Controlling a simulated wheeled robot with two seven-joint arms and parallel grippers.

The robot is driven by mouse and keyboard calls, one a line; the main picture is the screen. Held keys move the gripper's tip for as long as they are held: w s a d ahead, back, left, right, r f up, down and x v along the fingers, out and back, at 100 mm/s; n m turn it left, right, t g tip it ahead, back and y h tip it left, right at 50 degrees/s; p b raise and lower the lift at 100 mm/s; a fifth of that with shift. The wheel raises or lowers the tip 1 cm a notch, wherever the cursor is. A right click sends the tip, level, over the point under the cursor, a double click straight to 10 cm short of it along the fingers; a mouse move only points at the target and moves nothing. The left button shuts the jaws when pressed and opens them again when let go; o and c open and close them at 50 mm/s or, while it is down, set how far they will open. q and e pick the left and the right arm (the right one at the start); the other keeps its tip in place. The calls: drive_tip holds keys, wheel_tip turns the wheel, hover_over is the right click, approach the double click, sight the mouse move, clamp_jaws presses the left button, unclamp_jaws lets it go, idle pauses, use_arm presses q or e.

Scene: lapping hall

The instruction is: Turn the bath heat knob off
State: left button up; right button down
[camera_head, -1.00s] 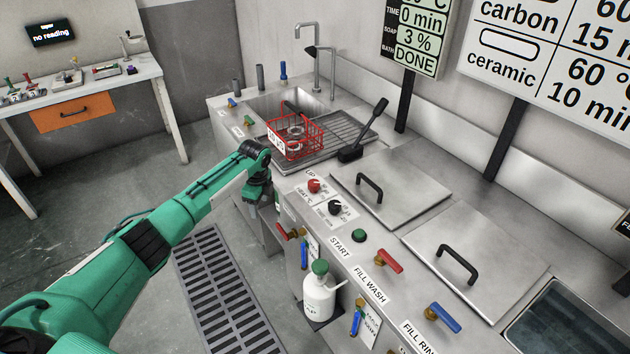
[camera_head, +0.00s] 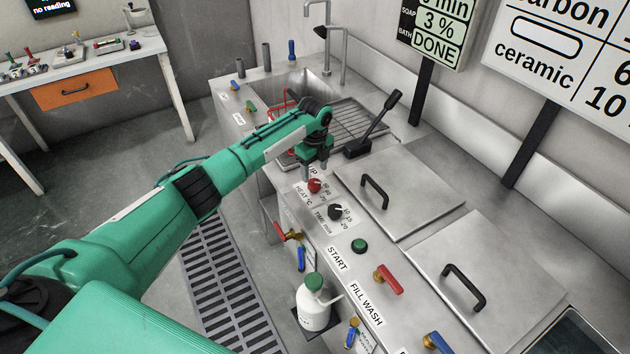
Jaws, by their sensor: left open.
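The heat knob (camera_head: 315,186) is a red dial on the steel counter, beside a label reading HEAT °C with a printed scale. My left gripper (camera_head: 314,168) points down just above and behind the knob, at the counter's front part. It is open and holds nothing that I can see. Its fingertips are small here, and I cannot tell whether they touch the knob. The black time knob (camera_head: 334,212) sits just nearer than the heat knob. My right gripper is not in view.
A green start button (camera_head: 359,246), a red fill lever (camera_head: 388,279) and a white soap bottle (camera_head: 314,306) are nearer. Lidded baths (camera_head: 412,190) lie right. The red wire basket (camera_head: 281,109) is partly hidden behind my arm.

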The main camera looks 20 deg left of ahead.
sight(314, 182)
use_arm(q)
wheel_tip(314, 182, down, 6)
drive_tip(key=shift+r, duration=0.2)
drive_tip(key=shift+f, duration=0.45)
drive_tip(key=c, duration=1)
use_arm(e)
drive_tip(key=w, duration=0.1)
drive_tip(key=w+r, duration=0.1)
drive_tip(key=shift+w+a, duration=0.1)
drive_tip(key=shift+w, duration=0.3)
